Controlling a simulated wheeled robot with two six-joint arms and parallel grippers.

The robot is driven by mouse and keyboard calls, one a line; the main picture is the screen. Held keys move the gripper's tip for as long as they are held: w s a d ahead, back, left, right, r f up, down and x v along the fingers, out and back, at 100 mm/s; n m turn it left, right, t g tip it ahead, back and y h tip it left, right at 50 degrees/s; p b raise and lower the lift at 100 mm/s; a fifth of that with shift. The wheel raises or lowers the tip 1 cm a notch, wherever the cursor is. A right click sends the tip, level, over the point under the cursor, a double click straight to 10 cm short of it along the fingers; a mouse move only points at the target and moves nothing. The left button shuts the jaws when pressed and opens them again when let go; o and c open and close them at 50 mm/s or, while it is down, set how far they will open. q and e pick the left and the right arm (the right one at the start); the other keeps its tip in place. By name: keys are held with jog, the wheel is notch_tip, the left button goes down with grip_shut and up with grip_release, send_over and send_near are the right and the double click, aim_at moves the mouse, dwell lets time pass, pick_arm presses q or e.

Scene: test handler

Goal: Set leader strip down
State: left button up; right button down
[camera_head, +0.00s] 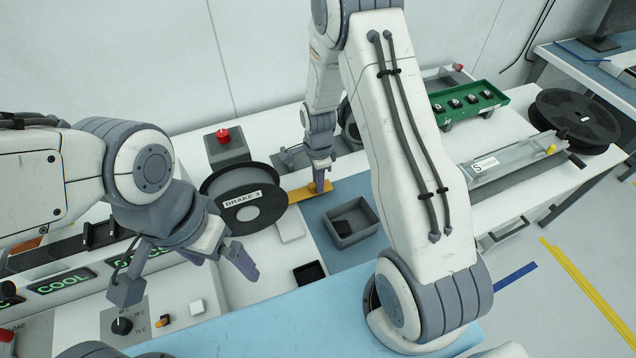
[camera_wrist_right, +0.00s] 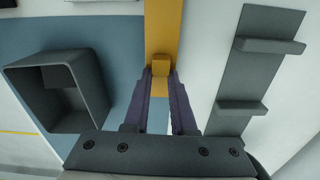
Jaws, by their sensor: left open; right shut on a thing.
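The leader strip (camera_head: 299,195) is a flat orange-yellow bar beside the black reel, at the edge of the blue-grey mat (camera_head: 322,212). My right gripper (camera_head: 319,186) is shut on a small raised tab of the strip. In the right wrist view the strip (camera_wrist_right: 163,28) runs away from the fingertips (camera_wrist_right: 161,76), which clasp the tab from both sides. Whether the strip touches the surface cannot be told. My left gripper (camera_head: 186,274) is open and empty, above the front-left console.
A grey bin (camera_head: 351,238) stands on the mat; its wall also shows in the wrist view (camera_wrist_right: 92,85). A dark bracket plate with two ledges (camera_wrist_right: 255,75) lies across from it. The "BRAKE 3" reel (camera_head: 262,218), a small black tray (camera_head: 308,273) and a green tray (camera_head: 440,120) stand around.

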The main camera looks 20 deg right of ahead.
jog(key=shift+f, duration=1)
jog(key=shift+f, duration=0.15)
jog(key=c, duration=0.7)
grip_release()
jog(key=shift+c, duration=0.2)
